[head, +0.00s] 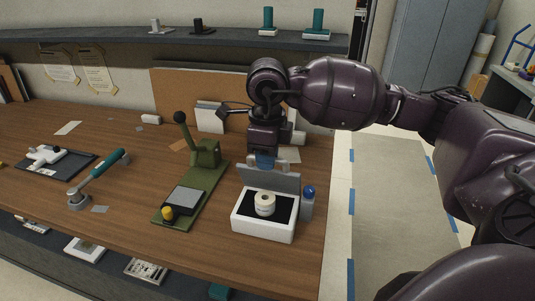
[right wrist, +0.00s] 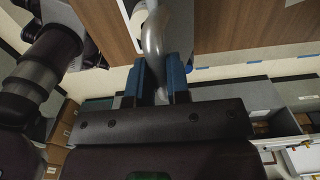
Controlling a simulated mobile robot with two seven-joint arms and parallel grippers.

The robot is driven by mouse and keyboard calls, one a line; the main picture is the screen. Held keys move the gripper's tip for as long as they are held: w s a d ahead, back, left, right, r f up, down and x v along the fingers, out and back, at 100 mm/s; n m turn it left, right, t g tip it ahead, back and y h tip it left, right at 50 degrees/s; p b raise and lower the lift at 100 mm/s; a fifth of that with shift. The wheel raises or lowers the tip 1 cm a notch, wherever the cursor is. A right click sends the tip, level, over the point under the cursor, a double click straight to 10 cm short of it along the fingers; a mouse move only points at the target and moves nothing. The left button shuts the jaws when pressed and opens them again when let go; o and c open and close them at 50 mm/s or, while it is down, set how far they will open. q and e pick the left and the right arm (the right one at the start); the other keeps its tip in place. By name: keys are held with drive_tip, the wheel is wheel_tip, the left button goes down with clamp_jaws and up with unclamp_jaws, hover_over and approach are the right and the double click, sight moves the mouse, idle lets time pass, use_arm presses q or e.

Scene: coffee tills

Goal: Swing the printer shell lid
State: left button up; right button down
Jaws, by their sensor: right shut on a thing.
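The printer (head: 263,229) is a white box with a dark inside on the right part of the bench. A cream paper roll (head: 265,204) sits in it. Its grey shell lid (head: 284,180) stands raised, about upright, along the back of the box. My right gripper (head: 265,163) is at the lid's top edge, with blue fingertips. In the right wrist view, my fingers (right wrist: 158,82) are shut on the grey curved edge of the lid (right wrist: 153,40). My left gripper is not in view.
A blue-topped bottle (head: 308,202) stands right against the printer. A green lever press (head: 205,165) is to the left, with a teal-handled tool (head: 98,177) farther left. White cards (head: 210,118) lean behind. The bench front between the tools is clear.

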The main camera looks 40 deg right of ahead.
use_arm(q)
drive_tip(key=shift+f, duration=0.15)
use_arm(e)
drive_tip(key=shift+s+a+f, duration=0.7)
drive_tip(key=shift+s+a, duration=0.25)
drive_tip(key=shift+a, duration=0.1)
drive_tip(key=shift+s+a+f, duration=0.1)
drive_tip(key=shift+a+f, duration=0.05)
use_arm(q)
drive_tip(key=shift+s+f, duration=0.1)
use_arm(e)
drive_tip(key=c, duration=1)
unclamp_jaws()
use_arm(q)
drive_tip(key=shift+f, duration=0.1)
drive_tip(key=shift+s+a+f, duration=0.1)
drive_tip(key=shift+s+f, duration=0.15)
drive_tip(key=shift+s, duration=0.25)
use_arm(e)
wheel_tip(320, 180, up, 11)
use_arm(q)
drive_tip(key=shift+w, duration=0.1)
